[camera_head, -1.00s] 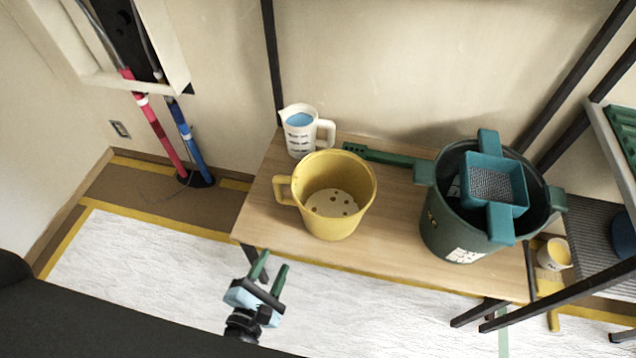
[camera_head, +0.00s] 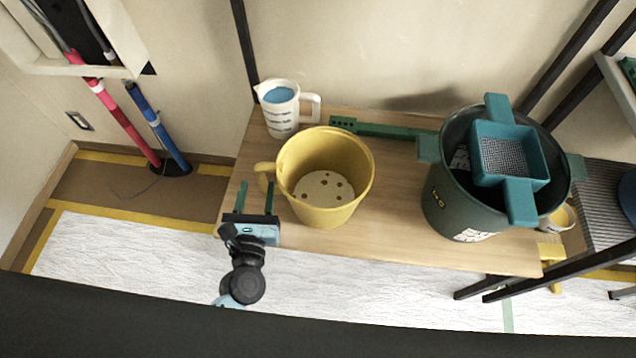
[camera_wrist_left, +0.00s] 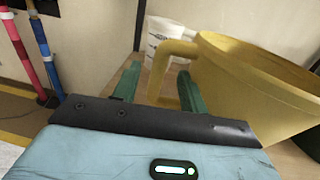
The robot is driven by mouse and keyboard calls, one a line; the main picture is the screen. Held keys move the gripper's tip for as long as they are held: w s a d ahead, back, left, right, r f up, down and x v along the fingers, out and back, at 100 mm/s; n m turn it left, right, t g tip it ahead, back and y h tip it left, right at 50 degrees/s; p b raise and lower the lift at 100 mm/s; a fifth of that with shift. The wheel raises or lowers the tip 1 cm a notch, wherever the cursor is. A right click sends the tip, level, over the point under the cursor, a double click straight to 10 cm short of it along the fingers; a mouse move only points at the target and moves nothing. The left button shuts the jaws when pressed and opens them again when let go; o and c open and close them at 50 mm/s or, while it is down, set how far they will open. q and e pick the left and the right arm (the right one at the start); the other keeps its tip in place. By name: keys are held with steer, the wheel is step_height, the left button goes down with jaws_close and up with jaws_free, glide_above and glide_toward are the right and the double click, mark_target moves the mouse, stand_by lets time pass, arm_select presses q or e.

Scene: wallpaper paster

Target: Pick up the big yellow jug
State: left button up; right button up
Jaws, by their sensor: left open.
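The big yellow jug (camera_head: 350,160) stands upright on the wooden table (camera_head: 390,235), with its handle (camera_head: 264,176) toward the left. Inside, its pale bottom shows several brown dots. My left gripper (camera_head: 256,190) is open and empty, with its green fingers pointing at the handle from the near left side. In the left wrist view the jug (camera_wrist_left: 250,85) fills the right side, and its handle (camera_wrist_left: 165,70) shows between the two fingers (camera_wrist_left: 158,85) in the picture. I cannot tell whether they touch it. My right gripper is not in view.
A white measuring cup with blue contents (camera_head: 281,118) stands behind the jug, next to a green tool (camera_head: 385,130). A large dark green bucket (camera_head: 450,205) with a teal strainer tray (camera_head: 508,155) across it stands at the right. Red and blue pipes (camera_head: 125,125) rise at the left.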

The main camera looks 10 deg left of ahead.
mark_target(259, 176)
arm_select(q)
steer(key=shift+w+a+r, duration=0.1)
steer(key=shift+w, duration=1.2)
steer(key=shift+w+r, duration=0.1)
steer(key=shift+w, duration=1.2)
jaws_close()
steer(key=shift+r, duration=0.1)
